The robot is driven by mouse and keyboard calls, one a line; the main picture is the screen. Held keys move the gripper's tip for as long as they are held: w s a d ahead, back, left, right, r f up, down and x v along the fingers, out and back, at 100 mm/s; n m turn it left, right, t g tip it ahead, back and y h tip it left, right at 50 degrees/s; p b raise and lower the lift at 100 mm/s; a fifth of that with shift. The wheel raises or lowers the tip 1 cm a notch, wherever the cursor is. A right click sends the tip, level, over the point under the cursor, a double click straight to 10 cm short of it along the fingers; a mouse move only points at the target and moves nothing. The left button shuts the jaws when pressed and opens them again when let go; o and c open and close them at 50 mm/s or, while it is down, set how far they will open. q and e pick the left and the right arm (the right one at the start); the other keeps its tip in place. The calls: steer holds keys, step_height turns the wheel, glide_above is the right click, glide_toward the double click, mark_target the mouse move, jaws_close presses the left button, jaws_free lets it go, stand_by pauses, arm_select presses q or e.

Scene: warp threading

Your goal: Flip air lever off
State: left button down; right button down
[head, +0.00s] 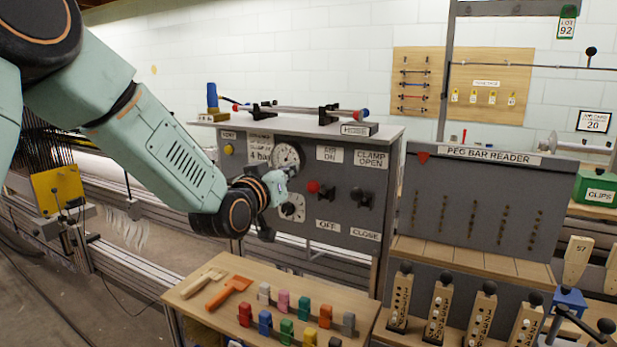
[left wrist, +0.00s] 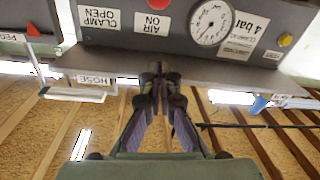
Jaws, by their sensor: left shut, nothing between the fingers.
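The air lever (head: 314,187) has a red knob and stands on the grey control panel (head: 340,240), between the AIR ON label (head: 329,154) above and the OFF label (head: 327,225) below. Whether it is up or down is hard to tell from this angle. My left gripper (head: 288,172) is in front of the panel by the pressure gauge (head: 285,155), left of the red knob and apart from it. In the left wrist view its fingers (left wrist: 158,78) are shut and empty, with the AIR ON label (left wrist: 152,23) beyond them.
A black-knobbed clamp lever (head: 359,195) sits right of the air lever. A bar and a HOSE block (head: 358,129) are on the panel's top. Below is a wooden table (head: 205,315) with coloured blocks and an orange tool. The peg bar reader (head: 480,190) stands at right.

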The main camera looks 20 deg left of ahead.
stand_by(0.3)
arm_select(q)
glide_above(309, 187)
steer(key=shift+w+a, duration=0.3)
steer(key=shift+a, duration=0.1)
steer(key=f, duration=0.3)
steer(key=shift+d, duration=0.3)
steer(key=shift+s+f, duration=0.4)
steer(key=shift+w+f, duration=0.1)
steer(key=shift+s+f+t+b, duration=0.25)
steer(key=shift+s+t+b, duration=0.05)
steer(key=shift+b, duration=0.45)
